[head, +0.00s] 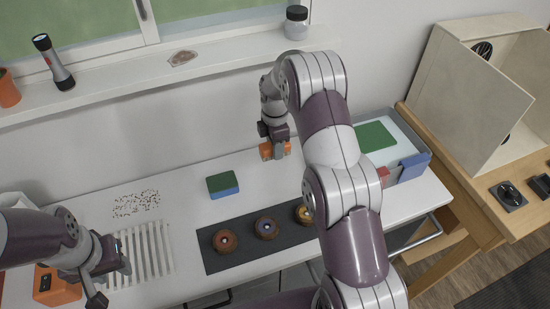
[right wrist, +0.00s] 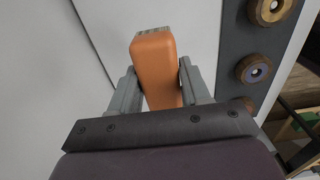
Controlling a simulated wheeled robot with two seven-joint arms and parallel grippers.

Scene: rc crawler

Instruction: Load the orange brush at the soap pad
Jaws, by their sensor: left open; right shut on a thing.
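My right gripper (head: 275,152) is shut on the orange brush (head: 266,150), over the back of the white table near the wall. In the right wrist view the orange brush (right wrist: 156,68) sits between both fingers (right wrist: 158,85), its pale bristle end pointing away. A green-topped blue block (head: 223,184) lies on the table to the lower left of the brush, apart from it. I cannot tell which is the soap pad. My left gripper (head: 112,272) is open at the lower left.
A dark mat (head: 213,262) with several round wheel-like pieces lies at the front. A white slatted rack (head: 148,255) and a speckled patch (head: 136,203) are at left. A wooden cabinet (head: 462,95) stands right.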

